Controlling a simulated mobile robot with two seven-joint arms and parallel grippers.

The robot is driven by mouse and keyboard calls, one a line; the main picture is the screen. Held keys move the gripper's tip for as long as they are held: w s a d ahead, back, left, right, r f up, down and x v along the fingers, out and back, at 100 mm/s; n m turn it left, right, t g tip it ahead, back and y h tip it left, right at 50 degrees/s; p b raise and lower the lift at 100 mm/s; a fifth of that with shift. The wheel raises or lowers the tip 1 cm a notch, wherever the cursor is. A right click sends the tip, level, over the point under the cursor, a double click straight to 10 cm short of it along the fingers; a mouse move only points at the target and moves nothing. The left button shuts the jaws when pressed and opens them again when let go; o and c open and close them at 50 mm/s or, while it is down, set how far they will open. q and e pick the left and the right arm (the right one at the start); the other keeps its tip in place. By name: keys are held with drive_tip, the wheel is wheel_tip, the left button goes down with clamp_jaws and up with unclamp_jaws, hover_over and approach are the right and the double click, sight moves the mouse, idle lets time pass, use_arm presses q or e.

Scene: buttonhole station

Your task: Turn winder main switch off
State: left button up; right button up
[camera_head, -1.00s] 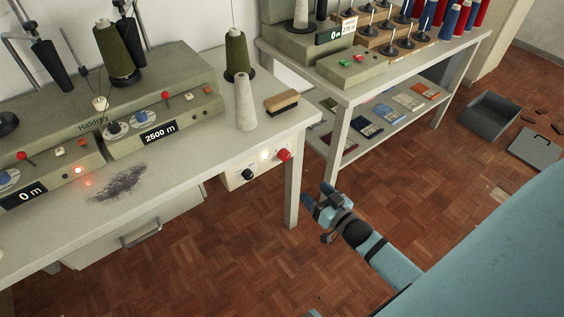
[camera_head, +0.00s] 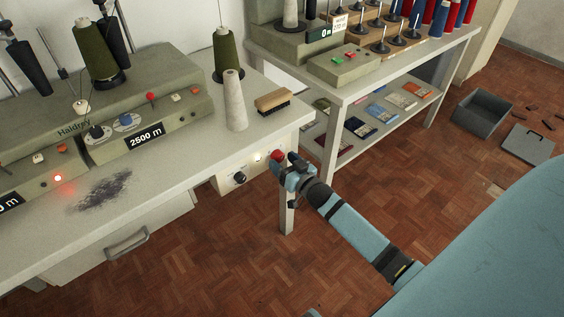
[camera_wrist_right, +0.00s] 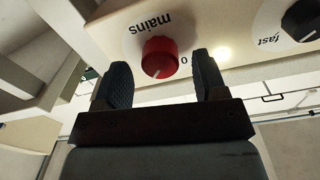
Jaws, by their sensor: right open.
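The winder (camera_head: 150,115) stands on the white table at the left. Its control box (camera_head: 248,172) hangs under the table's right end, with a black knob (camera_head: 239,178), a lit lamp (camera_head: 258,157) and the red main switch (camera_head: 277,155). In the right wrist view the red switch (camera_wrist_right: 159,57) is a round knob on a plate marked "mains", with a "0" beside it. My right gripper (camera_head: 283,165) is at the switch; in the wrist view its open fingers (camera_wrist_right: 160,83) stand on either side of the knob's near edge, with gaps showing. My left gripper is not in view.
The table leg (camera_head: 287,215) stands just below my right gripper. A brush (camera_head: 273,101) and a pale thread cone (camera_head: 234,100) are on the table above. A second table (camera_head: 345,92) with spools stands behind. The wooden floor in front is mostly clear.

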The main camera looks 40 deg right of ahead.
drive_tip(key=shift+w, duration=0.55)
drive_tip(key=c, duration=0.9)
